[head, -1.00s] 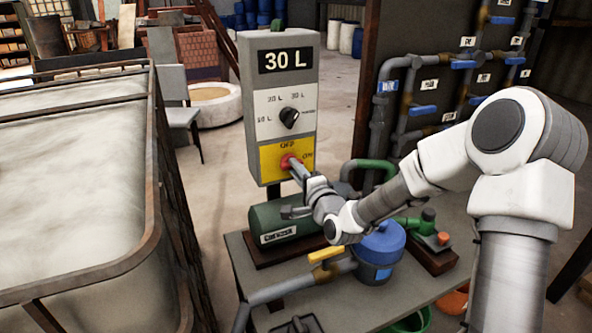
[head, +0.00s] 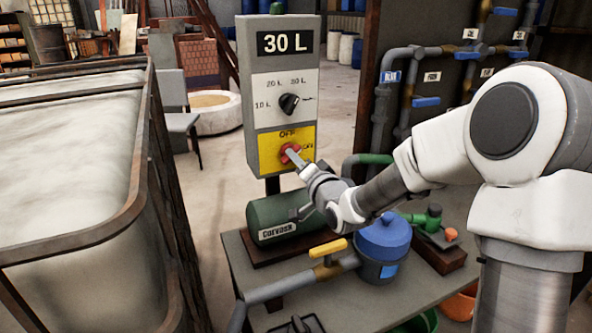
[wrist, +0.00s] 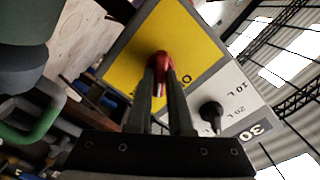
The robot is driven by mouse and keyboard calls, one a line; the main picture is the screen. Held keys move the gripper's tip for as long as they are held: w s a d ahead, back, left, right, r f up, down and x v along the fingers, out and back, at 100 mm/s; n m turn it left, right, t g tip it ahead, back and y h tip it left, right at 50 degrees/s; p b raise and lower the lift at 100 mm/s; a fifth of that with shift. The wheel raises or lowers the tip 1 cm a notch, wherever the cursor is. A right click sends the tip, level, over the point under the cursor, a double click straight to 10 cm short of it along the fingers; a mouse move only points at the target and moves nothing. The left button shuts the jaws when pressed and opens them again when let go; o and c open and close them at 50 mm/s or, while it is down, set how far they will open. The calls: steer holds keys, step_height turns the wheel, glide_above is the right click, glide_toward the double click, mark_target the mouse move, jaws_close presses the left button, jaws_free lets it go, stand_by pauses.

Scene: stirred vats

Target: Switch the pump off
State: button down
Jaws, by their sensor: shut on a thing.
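The grey control box (head: 252,100) stands on a post, with a "30 L" display on top and a black selector knob (head: 289,103) on its white panel. Its yellow panel (head: 270,155) carries a red switch (head: 286,157) with OFF above it and ON to its right. My gripper (head: 297,160) reaches the switch from the lower right. In the wrist view, both fingers close around the red switch (wrist: 161,62), which shows between their tips. The fingers partly hide which way the switch points. The green pump motor (head: 272,218) sits on the bench below the box.
A large caged white tank (head: 70,150) fills the left. The bench (head: 340,298) holds a blue-lidded filter (head: 382,238) and a yellow-handled valve (head: 328,248). Pipes with blue valves (head: 426,102) run up the dark panel at right.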

steer(key=n+b, duration=0.9)
steer(key=n, duration=0.1)
steer(key=shift+f+b, duration=0.1)
steer(key=shift+b, duration=0.2)
steer(key=shift+n, duration=0.4)
steer(key=c, duration=0.8)
jaws_free()
steer(key=p+v, duration=0.3)
steer(key=v, duration=1.4)
steer(key=shift+s+d, duration=0.1)
steer(key=shift+s, duration=0.1)
